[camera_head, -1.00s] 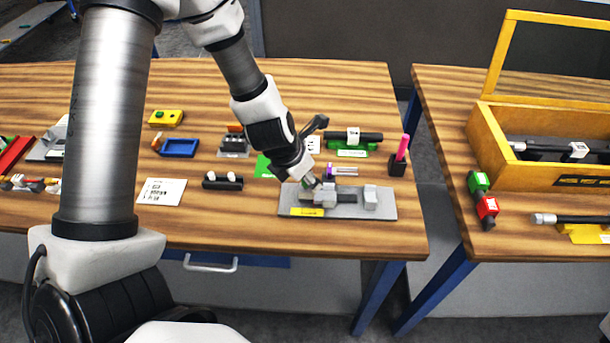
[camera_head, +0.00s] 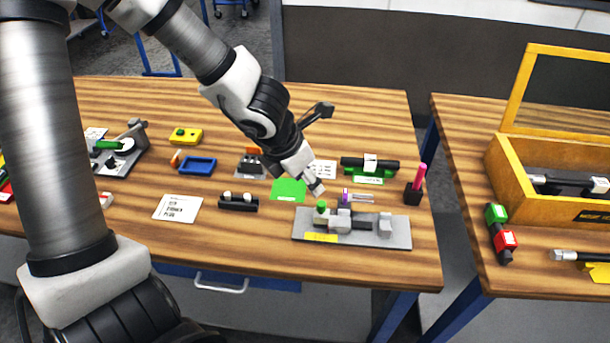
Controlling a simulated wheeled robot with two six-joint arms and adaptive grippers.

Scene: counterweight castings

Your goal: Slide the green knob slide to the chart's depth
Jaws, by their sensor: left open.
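The slide fixture (camera_head: 400,240) is a grey plate with a yellow label near the front edge of the table. The green knob (camera_head: 321,207) stands upright on a grey slide block at the fixture's left end. A grey stop block (camera_head: 385,226) stands to its right on the same plate. My left gripper (camera_head: 318,190) is open and empty, a little above and behind the green knob, apart from it. A white printed card (camera_head: 178,208), perhaps the chart, lies to the left; its text is too small to read surely. My right gripper is not in view.
Behind the fixture lie a green pad (camera_head: 288,190) and a black bar on a green holder (camera_head: 369,164). A pink-topped stick (camera_head: 420,177) stands in a black block at right. A yellow open box (camera_head: 515,185) stands on the second table, across a gap.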

